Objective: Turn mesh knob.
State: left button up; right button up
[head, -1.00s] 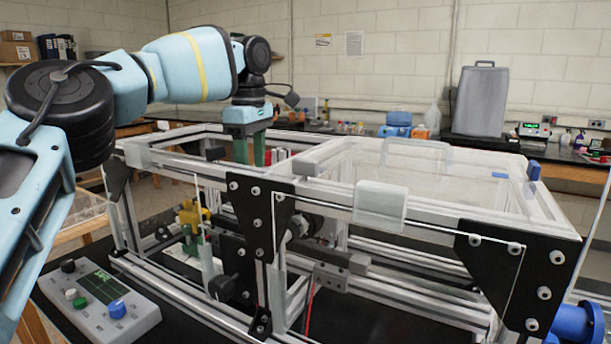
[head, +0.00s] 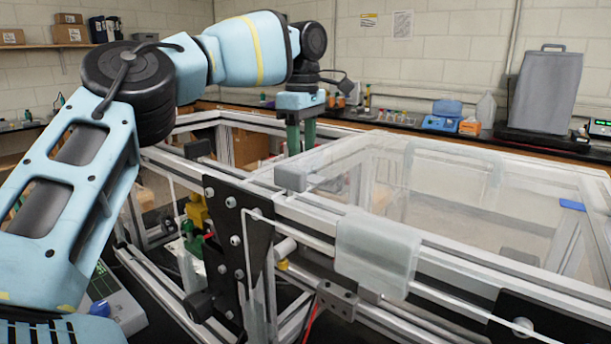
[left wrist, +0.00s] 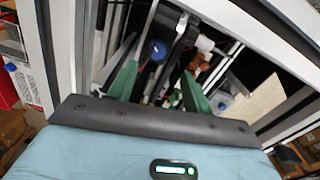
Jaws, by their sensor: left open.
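My left gripper (head: 301,146) points down over the open left bay of the aluminium extrusion frame (head: 470,270). Its two green fingers are apart with nothing between them. In the left wrist view the open fingers (left wrist: 160,70) straddle a view down into the frame, with a round blue part (left wrist: 157,50) well below. A black knob-like part (head: 198,305) sticks out low on the frame's near side, apart from the gripper. I cannot tell which part is the mesh knob. My right gripper is not in view.
A clear cover (head: 450,180) lies over the frame's right bay. Rails and a black plate (head: 237,235) stand near my left arm. A grey control box (head: 118,300) is mostly hidden behind that arm. A bench with a grey case (head: 545,90) stands behind.

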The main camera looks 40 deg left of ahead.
pick_arm(q)
jog(key=f, duration=0.7)
jog(key=shift+w+f, duration=0.25)
jog(key=shift+c, duration=0.4)
jog(key=c, duration=0.9)
